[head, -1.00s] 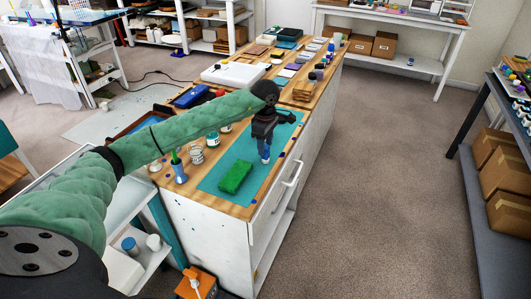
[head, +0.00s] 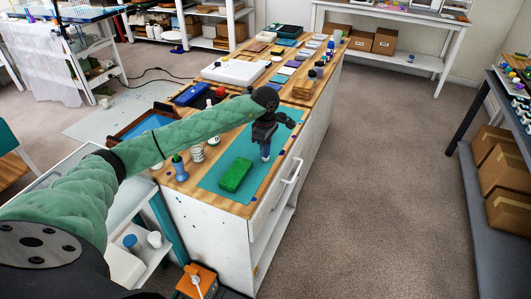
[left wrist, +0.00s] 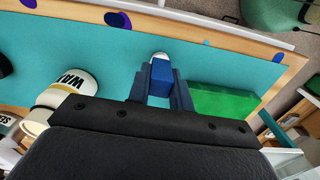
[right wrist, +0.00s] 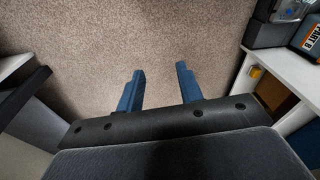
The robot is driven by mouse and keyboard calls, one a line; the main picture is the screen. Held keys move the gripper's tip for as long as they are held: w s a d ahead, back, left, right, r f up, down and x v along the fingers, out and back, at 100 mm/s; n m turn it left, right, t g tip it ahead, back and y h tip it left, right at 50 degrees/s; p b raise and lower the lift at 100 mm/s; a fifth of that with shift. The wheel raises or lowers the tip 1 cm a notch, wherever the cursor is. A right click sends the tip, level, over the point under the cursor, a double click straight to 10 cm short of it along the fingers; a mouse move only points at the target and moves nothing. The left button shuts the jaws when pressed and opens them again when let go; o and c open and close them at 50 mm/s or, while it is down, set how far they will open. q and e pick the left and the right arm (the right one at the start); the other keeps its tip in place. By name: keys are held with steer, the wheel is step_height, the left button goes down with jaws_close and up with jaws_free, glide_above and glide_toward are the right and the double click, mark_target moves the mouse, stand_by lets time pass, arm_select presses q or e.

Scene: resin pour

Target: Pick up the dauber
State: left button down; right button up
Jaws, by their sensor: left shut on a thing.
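The dauber shows as a small blue block with a whitish end in the left wrist view (left wrist: 160,72), between the two fingers of my left gripper (left wrist: 160,85). The fingers are shut on it. In the head view my left gripper (head: 265,148) points down over the teal mat (head: 214,184) on the workbench, and a pale end (head: 265,158) shows below its fingers. Whether the dauber touches the mat I cannot tell. My right gripper (right wrist: 160,90) is open and empty above the carpet. It is not in the head view.
A green block (head: 235,175) lies on the mat, near my left gripper. White jars (head: 197,153) and a blue holder (head: 180,170) stand left of the mat. A white jar with dark lettering (left wrist: 70,92) shows beside the left gripper. Carpet lies open right of the bench.

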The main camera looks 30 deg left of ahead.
arm_select(q)
steer(key=shift+r, duration=0.15)
